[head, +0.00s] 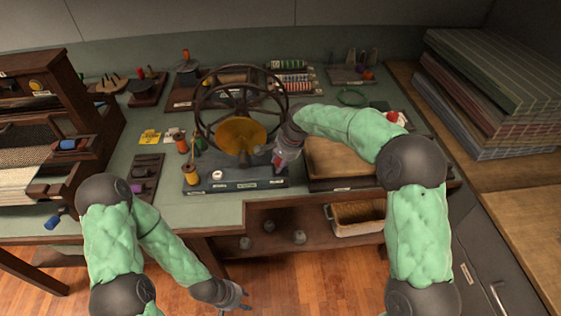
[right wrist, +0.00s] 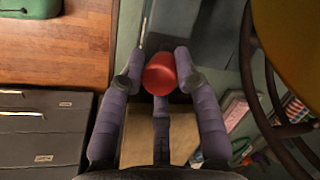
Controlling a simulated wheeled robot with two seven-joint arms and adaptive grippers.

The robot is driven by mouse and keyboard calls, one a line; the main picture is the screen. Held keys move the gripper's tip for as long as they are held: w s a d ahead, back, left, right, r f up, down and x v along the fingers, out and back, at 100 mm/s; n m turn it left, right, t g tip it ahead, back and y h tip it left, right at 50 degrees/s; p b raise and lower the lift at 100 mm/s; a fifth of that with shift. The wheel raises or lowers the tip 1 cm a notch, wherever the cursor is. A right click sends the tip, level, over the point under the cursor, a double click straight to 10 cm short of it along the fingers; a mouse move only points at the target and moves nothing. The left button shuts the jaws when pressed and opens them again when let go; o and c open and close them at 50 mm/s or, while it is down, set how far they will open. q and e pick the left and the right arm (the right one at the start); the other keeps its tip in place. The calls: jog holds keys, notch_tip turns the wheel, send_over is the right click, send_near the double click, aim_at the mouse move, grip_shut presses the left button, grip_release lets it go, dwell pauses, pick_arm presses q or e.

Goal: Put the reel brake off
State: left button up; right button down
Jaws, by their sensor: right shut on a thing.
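The reel stand (head: 238,130) has a dark spoked wheel and a yellow disc, on a blue-grey base (head: 235,187) on the workbench. A red knob (head: 277,168) shows at the right end of the base, probably the brake handle. My right gripper (head: 280,160) is shut on it. The right wrist view shows the red knob (right wrist: 161,73) between the purple fingers of my right gripper (right wrist: 160,75). What the knob is mounted on is mostly hidden. My left gripper (head: 243,298) hangs low over the floor in front of the bench, open and empty.
A wooden tray (head: 340,163) lies right of the reel, partly behind my right arm. Orange spools (head: 182,144) stand close on its left. Folded fabric stacks (head: 500,75) lie at the right. A basket (head: 357,217) sits on the shelf below.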

jog(key=shift+w+a+r+g+p, duration=0.25)
jog(key=shift+g+p, duration=0.25)
jog(key=shift+p, duration=1.2)
jog(key=shift+w+r+g+p, duration=0.1)
jog(key=shift+w+g+p, duration=0.3)
jog(key=shift+p, duration=1.3)
jog(key=shift+w+f+g+p, duration=0.1)
jog(key=shift+g+p, duration=0.3)
jog(key=shift+p, duration=0.35)
jog(key=shift+a, duration=0.1)
